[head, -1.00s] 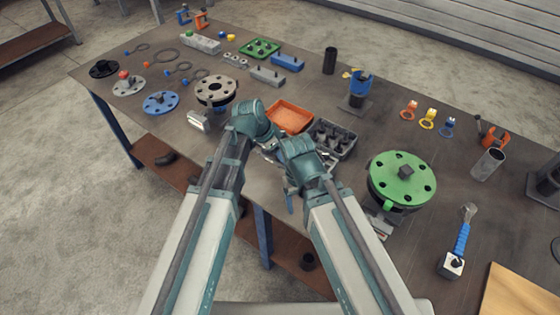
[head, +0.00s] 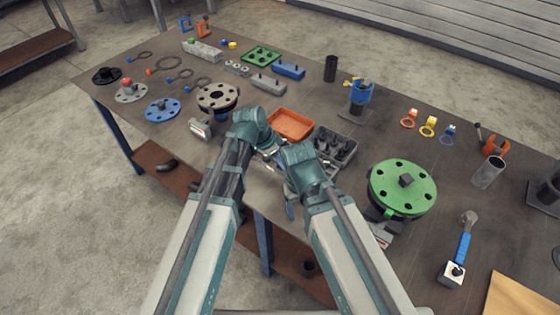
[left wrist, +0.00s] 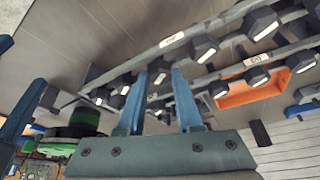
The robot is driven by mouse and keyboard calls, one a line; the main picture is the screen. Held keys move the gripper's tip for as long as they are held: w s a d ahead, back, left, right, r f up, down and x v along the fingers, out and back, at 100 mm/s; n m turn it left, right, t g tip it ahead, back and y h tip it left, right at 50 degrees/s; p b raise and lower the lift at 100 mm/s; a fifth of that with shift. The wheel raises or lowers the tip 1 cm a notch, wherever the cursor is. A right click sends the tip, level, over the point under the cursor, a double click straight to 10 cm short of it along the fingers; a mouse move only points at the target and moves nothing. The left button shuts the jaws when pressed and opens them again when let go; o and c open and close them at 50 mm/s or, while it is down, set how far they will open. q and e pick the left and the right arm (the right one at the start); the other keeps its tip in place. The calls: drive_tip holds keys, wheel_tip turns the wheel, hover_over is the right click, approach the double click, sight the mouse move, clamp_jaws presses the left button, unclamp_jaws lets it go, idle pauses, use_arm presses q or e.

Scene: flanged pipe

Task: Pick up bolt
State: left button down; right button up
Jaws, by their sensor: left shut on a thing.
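My left gripper (head: 268,152) is low over the table's near edge, beside the dark bolt tray, mostly hidden by its own wrist. In the left wrist view its two blue fingers (left wrist: 166,72) are close together on a dark hex-headed bolt (left wrist: 158,78). How far the bolt is lifted is hard to tell. Several similar bolts with dark heads stand in the divided grey tray (head: 352,152); they also show as rows in the left wrist view. My right gripper (head: 290,208) hangs near the table's front edge, largely hidden under its wrist, and its opening cannot be made out.
An orange tray (head: 291,124) lies just behind the bolt tray. A green flange (head: 402,188) on a dark stand is to the right. A grey flange (head: 217,97) on its stand and a blue flange (head: 162,109) are to the left. A blue-handled tool (head: 463,248) lies at right.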

use_arm(q)
wheel_tip(320, 180, up, 10)
drive_tip(key=p, duration=0.9)
drive_tip(key=shift+f, duration=0.15)
use_arm(e)
wheel_tip(320, 180, up, 10)
drive_tip(key=shift+f, duration=0.15)
